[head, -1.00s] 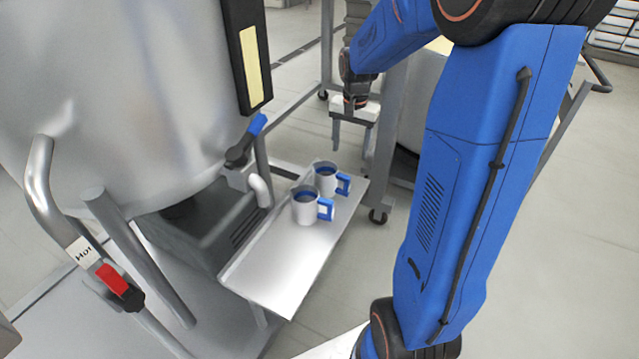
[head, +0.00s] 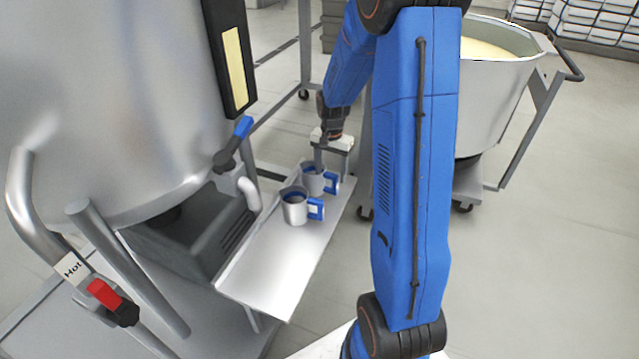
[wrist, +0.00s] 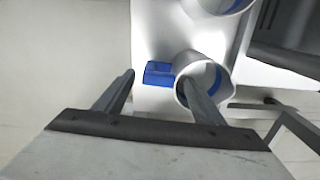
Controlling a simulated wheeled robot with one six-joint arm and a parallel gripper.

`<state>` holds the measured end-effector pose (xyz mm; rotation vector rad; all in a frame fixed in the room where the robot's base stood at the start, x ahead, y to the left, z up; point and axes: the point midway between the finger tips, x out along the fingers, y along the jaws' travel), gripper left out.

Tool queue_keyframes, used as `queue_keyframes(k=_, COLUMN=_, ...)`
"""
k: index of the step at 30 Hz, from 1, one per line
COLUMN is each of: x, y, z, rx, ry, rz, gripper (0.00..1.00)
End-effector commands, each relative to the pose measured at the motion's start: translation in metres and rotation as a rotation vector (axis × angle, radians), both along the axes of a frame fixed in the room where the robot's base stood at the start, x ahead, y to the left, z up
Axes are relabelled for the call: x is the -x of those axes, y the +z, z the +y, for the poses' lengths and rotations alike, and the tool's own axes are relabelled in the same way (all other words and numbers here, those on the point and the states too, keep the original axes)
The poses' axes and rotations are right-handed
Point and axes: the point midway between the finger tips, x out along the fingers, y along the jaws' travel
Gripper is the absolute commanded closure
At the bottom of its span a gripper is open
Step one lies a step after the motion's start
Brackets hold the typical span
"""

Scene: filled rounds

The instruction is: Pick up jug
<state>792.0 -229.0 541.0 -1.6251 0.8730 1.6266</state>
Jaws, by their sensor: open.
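Two white jugs with blue handles and a blue inner band stand upright on a metal shelf (head: 262,272): the near jug (head: 294,211) and the far jug (head: 311,186). My gripper (head: 332,166) is open and empty at the far jug. In the wrist view, the far jug (wrist: 221,78) has its handle (wrist: 158,73) between the fingers of my gripper (wrist: 159,77). One finger overlaps the jug's mouth and the other is just outside the handle. I cannot tell how deep the finger reaches. The near jug (wrist: 215,4) is cut off at the top.
A large steel tank (head: 110,110) with a tap lever (head: 236,142) and spout (head: 249,194) stands left of the shelf. A wheeled cart with a big bowl (head: 500,85) is at the right.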

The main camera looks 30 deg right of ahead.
Motion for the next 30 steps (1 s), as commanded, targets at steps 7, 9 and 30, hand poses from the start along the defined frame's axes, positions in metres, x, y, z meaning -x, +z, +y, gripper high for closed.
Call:
queue_keyframes(k=7, x=0.000, y=-0.020, z=0.000, rx=0.000, ry=0.000, rz=0.000, gripper=0.37)
queue_keyframes(k=9, x=0.001, y=-0.024, z=0.000, rx=0.000, ry=0.000, rz=0.001, gripper=0.37)
queue_keyframes(k=30, x=0.002, y=-0.071, z=0.000, rx=0.000, ry=0.000, rz=0.000, gripper=0.42)
